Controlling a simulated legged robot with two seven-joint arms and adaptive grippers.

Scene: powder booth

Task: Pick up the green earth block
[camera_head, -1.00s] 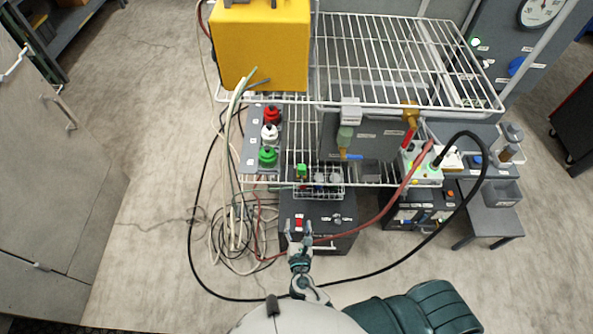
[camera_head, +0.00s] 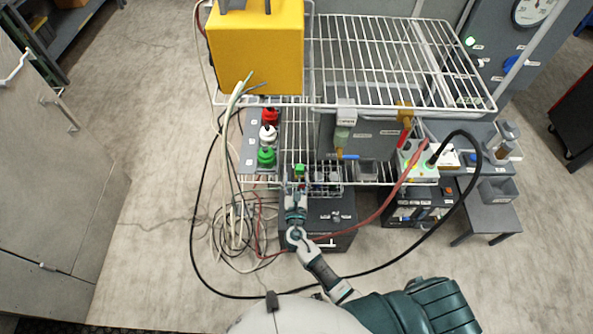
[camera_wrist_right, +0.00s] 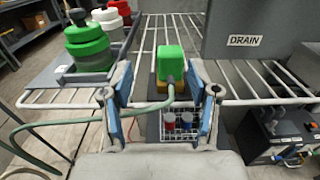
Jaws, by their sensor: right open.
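The green earth block (camera_head: 299,170) is a small bright green block at the front of the wire shelf (camera_head: 400,183). In the right wrist view the block (camera_wrist_right: 171,62) has a yellow part below it and a green cable (camera_wrist_right: 120,112) beside it. My right gripper (camera_head: 297,189) is just in front of the block. Its open fingers (camera_wrist_right: 162,80) stand left and right of the block in the wrist view, with nothing held; I cannot tell whether they touch it. My left gripper is out of view.
A wire basket (camera_wrist_right: 222,135) with red and blue pieces hangs below the block. A grey tank marked DRAIN (camera_wrist_right: 243,20) is behind right. A red hose (camera_head: 385,205) and loose cables hang nearby.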

